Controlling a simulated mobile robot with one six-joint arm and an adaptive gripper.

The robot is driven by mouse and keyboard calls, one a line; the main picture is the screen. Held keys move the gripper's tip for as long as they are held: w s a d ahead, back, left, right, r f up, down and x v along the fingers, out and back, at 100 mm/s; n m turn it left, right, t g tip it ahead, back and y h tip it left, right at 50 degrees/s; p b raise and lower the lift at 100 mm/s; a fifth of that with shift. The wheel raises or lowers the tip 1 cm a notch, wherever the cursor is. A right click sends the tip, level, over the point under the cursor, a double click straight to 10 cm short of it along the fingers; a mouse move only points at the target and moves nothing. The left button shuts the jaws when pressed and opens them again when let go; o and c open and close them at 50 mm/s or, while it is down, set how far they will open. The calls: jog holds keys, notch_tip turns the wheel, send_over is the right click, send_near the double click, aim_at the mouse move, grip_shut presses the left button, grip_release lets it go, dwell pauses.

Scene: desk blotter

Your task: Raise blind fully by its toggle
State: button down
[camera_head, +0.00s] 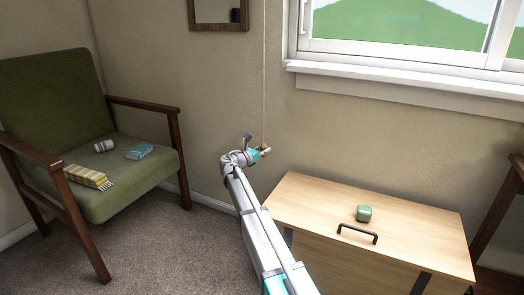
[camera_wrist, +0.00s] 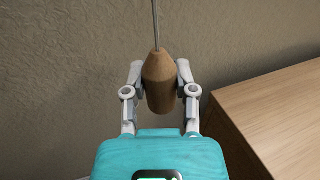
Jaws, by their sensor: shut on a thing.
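The toggle (camera_wrist: 159,82) is a tapered wooden piece on a thin cord (camera_wrist: 155,24), upright in the wrist view. My gripper (camera_wrist: 160,85) is shut on it, with one finger on each side. In the head view my gripper (camera_head: 262,151) is at the wall, left of the wooden cabinet, and the toggle is too small there to tell clearly. The cord (camera_head: 264,75) runs straight up from it along the wall, left of the window (camera_head: 400,70). The blind itself does not show; the visible part of the window is uncovered.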

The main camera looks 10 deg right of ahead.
jog(key=shift+w+f, duration=0.1)
jog(key=shift+w, duration=0.05)
jog(key=shift+c, duration=2)
grip_release()
jog(key=shift+f, duration=0.1)
jog(key=v, duration=1.2)
